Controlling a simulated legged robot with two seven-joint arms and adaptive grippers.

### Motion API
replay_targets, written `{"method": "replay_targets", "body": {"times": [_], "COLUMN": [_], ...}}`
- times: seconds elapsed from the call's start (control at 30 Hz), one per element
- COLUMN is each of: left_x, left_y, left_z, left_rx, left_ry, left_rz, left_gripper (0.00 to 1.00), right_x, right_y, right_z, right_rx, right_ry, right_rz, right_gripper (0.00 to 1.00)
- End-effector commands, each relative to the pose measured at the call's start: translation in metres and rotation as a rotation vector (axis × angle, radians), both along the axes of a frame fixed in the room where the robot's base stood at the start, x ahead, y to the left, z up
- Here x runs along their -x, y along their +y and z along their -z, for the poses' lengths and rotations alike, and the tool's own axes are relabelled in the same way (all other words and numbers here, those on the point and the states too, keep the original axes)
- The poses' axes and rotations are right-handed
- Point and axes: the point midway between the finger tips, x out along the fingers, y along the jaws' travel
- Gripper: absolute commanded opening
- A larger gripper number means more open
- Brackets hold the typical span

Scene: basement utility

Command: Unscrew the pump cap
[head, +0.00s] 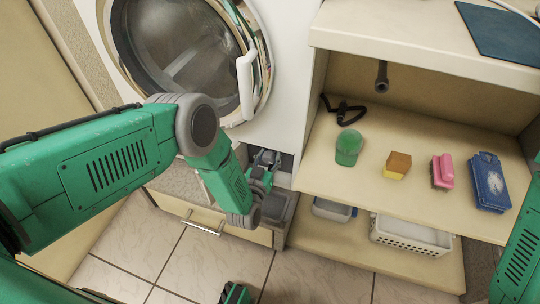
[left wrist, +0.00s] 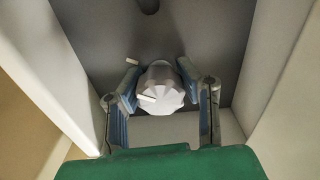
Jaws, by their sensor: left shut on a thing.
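The pump cap (left wrist: 163,82) is a pale grey, ribbed round knob with a small white bar on its face. It sits in a recess, in the middle of the left wrist view. My left gripper (left wrist: 158,88) has one blue-padded finger on each side of the cap and is shut on it. In the head view my left gripper (head: 264,168) reaches into the small opening low on the washing machine's front, and the cap is hidden there.
The washing machine (head: 285,110) has its round door above my left gripper. To the right, a shelf (head: 375,178) holds a green scoop-like item (head: 349,147), a sponge (head: 397,165), a pink brush (head: 442,171) and a blue packet (head: 489,181). A white basket (head: 411,234) sits below.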

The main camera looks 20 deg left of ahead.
Motion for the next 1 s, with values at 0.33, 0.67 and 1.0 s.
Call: {"method": "replay_targets", "body": {"times": [0.33, 0.67, 1.0], "left_x": [0.0009, 0.0013, 0.0019], "left_y": [0.0003, 0.0006, 0.0006], "left_z": [0.001, 0.0018, 0.0026], "left_rx": [0.171, 0.476, 0.8], "left_ry": [0.008, 0.019, 0.032], "left_rz": [-0.001, -0.002, -0.004], "left_gripper": [0.01, 0.01, 0.01], "right_x": [0.0, 0.0001, 0.0001], "right_y": [0.0, 0.0, 0.0], "right_z": [-0.0004, 0.0006, 0.003], "right_rx": [0.0, 0.0, 0.0], "right_ry": [0.0, 0.0, 0.0], "right_rz": [0.0, 0.0, 0.0], "right_gripper": [0.46, 0.46, 0.46]}}
